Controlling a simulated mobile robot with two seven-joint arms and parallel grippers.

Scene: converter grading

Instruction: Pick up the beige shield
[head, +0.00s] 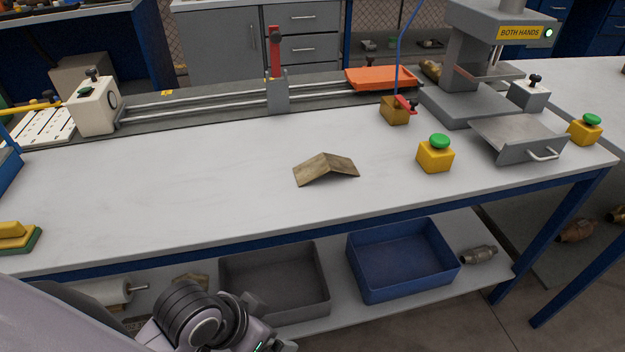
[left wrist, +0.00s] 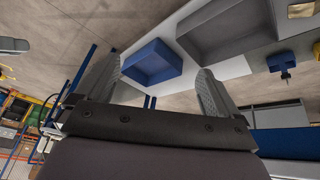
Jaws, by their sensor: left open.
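The beige shield (head: 326,170) is a bent, tan-brown plate, worn on its surface. It rests on the white worktop like a low tent, ridge up, near the middle of the head view. My left arm comes in at the lower left of the head view, below the front edge of the worktop; its fingertips are not clear there. In the left wrist view my left gripper (left wrist: 160,68) is open, its two grey fingers wide apart with nothing between them. The shield is not visible between them.
A yellow box with a green button (head: 435,155) stands right of the shield, and a grey tray (head: 520,140) beyond it. A clamp rail (head: 210,108) runs behind. Below are a grey bin (head: 274,283) and a blue bin (head: 403,260).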

